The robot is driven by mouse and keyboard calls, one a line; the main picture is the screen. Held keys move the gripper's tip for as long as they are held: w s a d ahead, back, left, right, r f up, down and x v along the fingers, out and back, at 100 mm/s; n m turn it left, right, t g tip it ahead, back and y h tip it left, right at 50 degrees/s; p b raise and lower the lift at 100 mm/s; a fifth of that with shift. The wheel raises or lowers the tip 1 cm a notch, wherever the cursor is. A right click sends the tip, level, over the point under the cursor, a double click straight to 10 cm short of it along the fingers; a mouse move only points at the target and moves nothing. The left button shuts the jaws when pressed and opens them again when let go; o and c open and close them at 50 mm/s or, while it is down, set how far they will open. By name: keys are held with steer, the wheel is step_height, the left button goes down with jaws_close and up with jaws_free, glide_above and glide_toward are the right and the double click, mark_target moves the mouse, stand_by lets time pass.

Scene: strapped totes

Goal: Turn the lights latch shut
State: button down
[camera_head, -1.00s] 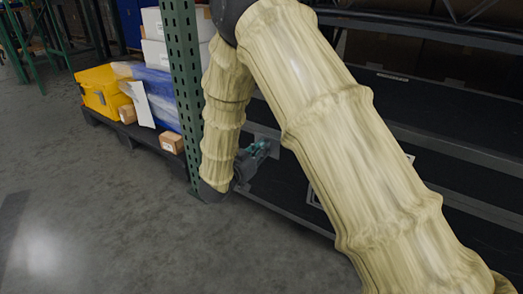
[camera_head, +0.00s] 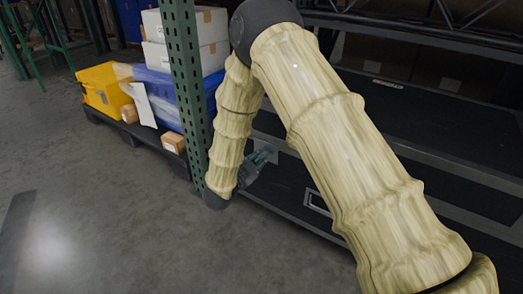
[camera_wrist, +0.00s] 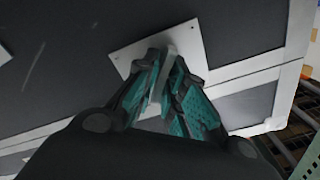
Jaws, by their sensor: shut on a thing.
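The latch shows in the wrist view as a flat grey handle (camera_wrist: 171,62) standing out from a light square plate (camera_wrist: 126,58) with small screws at its corners. My arm hides most of the latch there. No label can be read.
A green perforated rack post (camera_head: 187,85) stands just left of my arm. Dark shelves (camera_head: 435,115) with grey beams lie to the right. A pallet (camera_head: 125,130) with a yellow bin (camera_head: 103,88) and boxes is at left. The grey floor (camera_head: 95,205) in front is clear.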

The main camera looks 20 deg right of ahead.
steer(key=m+p, duration=0.1)
steer(key=m, duration=0.1)
steer(key=m+p, duration=0.2)
steer(key=m, duration=0.1)
steer(key=shift+s+d+f+m, duration=0.1)
steer(key=shift+s+m, duration=0.05)
steer(key=shift+m, duration=0.15)
steer(key=m+p, duration=0.1)
steer(key=m, duration=0.1)
steer(key=m+p, duration=0.1)
steer(key=m, duration=0.1)
steer(key=shift+f+m, duration=0.2)
steer(key=shift+m, duration=0.1)
steer(key=c, duration=1.6)
jaws_free()
steer(key=v, duration=1.2)
